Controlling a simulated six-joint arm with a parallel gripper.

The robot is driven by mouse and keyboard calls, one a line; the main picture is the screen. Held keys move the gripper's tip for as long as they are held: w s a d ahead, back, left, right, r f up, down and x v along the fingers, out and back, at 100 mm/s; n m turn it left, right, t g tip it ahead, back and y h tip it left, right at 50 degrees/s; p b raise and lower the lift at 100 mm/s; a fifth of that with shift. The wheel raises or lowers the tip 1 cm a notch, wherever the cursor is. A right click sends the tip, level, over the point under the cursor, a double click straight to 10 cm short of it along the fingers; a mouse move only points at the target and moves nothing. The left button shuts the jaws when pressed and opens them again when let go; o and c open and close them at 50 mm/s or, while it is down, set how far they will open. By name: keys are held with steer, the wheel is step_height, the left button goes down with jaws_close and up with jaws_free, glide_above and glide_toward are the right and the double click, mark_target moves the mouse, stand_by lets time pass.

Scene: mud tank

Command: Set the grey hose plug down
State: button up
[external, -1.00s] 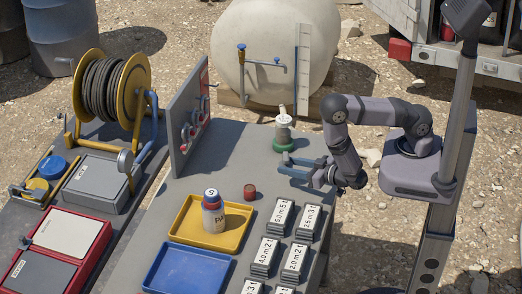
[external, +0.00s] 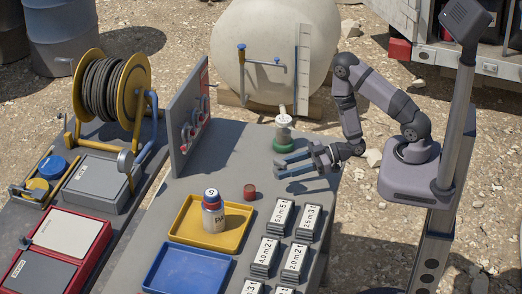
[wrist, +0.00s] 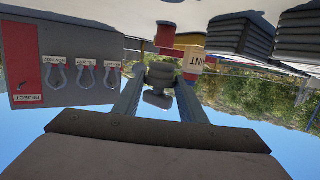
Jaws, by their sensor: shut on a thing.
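The grey hose plug (wrist: 158,76) is a dark grey rounded piece with a narrower waist, held between the two fingers in the wrist view. My gripper (external: 280,167) is shut on it and reaches left over the right part of the grey table in the external view. The plug is hard to pick out there against the grey table. The wrist view looks level and upside down, with my gripper (wrist: 158,92) in its middle. I cannot tell whether the plug touches the table.
A white fitting with a green collar (external: 283,135) stands just behind my gripper. A red cap (external: 249,192), a bottle (external: 213,212) on a yellow tray (external: 180,228), a blue tray (external: 160,275) and label stacks (external: 265,255) stand nearer. A hook board (external: 185,120) stands left. Table left of my gripper is clear.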

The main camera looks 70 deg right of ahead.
mark_target(316, 194)
steer(key=s+r+n+g+y, duration=0.1)
steer(key=s+n+g+y, duration=0.1)
steer(key=s, duration=0.3)
steer(key=s+d+r+n+g+y+b, duration=0.1)
steer(key=s+r+n+g+y, duration=0.1)
steer(key=s, duration=0.3)
steer(key=shift+s+d+n+g+y, duration=0.25)
steer(key=shift+n+g+y, duration=0.25)
steer(key=shift+n+y, duration=0.3)
steer(key=shift+f, duration=5.05)
steer(key=shift+f, duration=0.2)
steer(key=o, duration=1.1)
steer(key=shift+c, duration=0.2)
steer(key=shift+r, duration=0.1)
